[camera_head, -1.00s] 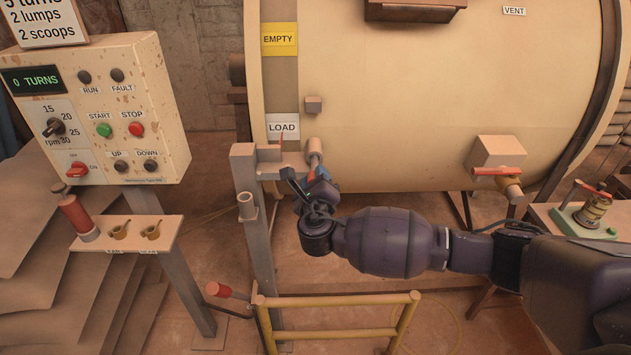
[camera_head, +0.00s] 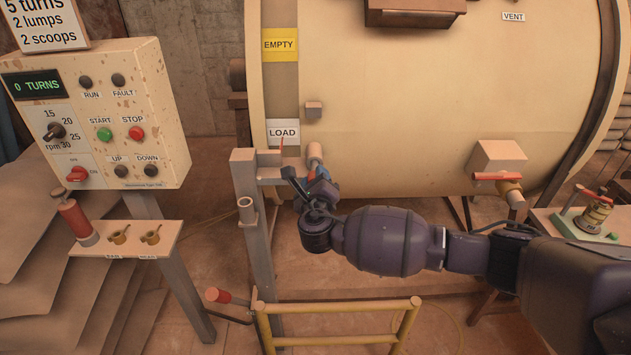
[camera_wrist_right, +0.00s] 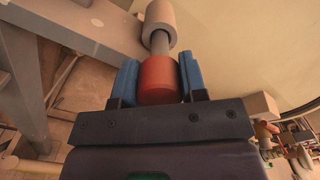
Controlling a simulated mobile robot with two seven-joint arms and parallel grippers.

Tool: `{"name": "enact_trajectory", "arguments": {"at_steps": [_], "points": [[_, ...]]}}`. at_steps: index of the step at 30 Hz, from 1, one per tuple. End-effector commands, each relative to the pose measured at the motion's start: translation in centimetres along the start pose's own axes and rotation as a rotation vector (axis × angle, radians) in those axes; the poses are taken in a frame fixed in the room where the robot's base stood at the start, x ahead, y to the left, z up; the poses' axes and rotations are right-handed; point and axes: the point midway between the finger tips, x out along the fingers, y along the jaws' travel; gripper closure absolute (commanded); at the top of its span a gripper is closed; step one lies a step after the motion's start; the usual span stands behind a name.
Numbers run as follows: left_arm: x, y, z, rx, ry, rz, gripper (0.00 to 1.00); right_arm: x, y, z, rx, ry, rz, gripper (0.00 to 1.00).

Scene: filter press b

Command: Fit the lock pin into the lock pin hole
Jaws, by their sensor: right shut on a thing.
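The lock pin shows in the right wrist view as a red knob (camera_wrist_right: 158,82) with a grey shaft (camera_wrist_right: 160,43). My right gripper (camera_wrist_right: 159,75) is shut on the red knob, one blue finger on each side. The shaft's far end meets a beige round sleeve (camera_wrist_right: 160,18), in line with it; how deep it sits inside, I cannot tell. In the head view the sleeve (camera_head: 315,152) stands beside the drum below the LOAD label, with my right gripper (camera_head: 317,180) just below it. The hole's mouth is hidden. My left gripper is not in view.
A grey post (camera_head: 243,180) with a bracket and a small open tube (camera_head: 246,208) stands just left of my gripper. The large cream drum (camera_head: 400,100) is behind. A yellow rail (camera_head: 340,302) is below. The control panel (camera_head: 100,115) stands at the left.

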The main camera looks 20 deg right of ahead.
Motion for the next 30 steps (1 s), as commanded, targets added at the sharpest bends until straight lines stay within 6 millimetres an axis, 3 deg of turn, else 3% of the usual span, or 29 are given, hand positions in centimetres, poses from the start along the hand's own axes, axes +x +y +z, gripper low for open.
{"name": "enact_trajectory", "arguments": {"at_steps": [26,27,30], "points": [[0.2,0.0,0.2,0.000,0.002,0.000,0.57,1.8,-0.1,0.2,0.001,-0.002,-0.002,0.96],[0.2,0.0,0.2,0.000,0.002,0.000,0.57,1.7,-0.1,0.1,0.001,-0.002,-0.001,0.55],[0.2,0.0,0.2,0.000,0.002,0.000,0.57,1.7,-0.1,0.1,0.001,-0.002,-0.001,0.40]]}}
